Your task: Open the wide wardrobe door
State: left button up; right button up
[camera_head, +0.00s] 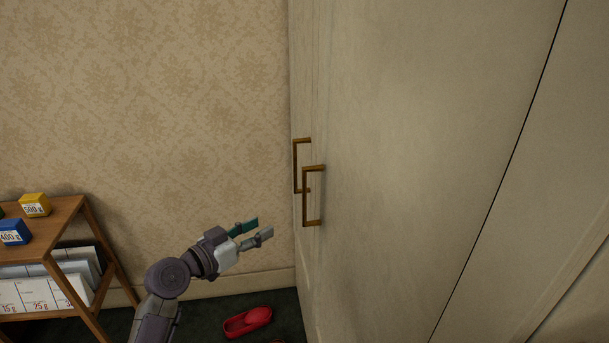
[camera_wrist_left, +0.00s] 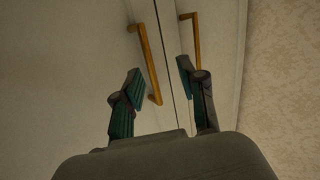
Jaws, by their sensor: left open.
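The wardrobe's wide door (camera_head: 420,120) fills the right half of the head view and looks shut. It carries a brass bar handle (camera_head: 306,196) near its left edge. A second brass handle (camera_head: 296,165) sits just beyond it on the narrower door. My left gripper (camera_head: 262,228) is open and empty, to the left of the handles and a little lower, apart from them. In the left wrist view the wide door's handle (camera_wrist_left: 149,62) shows between and beyond my fingers, and the other handle (camera_wrist_left: 196,42) is to its right. My right gripper is not in view.
A wooden shelf (camera_head: 60,212) at the lower left holds a yellow box (camera_head: 35,205), a blue box (camera_head: 14,233) and white cartons (camera_head: 40,290). A red shoe (camera_head: 247,321) lies on the dark floor by the wardrobe. Patterned wallpaper is behind.

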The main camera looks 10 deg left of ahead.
pick_arm(q)
jog(key=m+h, duration=0.2)
send_near(302, 185)
jog(key=shift+y, duration=0.3)
jog(key=p+x, duration=0.5)
jog(key=x, duration=0.5)
jog(key=shift+d+r, duration=0.1)
jog(key=shift+r, duration=0.15)
jog(key=shift+w+d+f, duration=0.1)
jog(key=shift+w+d, duration=0.15)
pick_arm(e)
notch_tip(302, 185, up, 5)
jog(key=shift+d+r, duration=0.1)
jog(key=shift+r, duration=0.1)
pick_arm(q)
jog(key=shift+c, duration=0.2)
grip_shut()
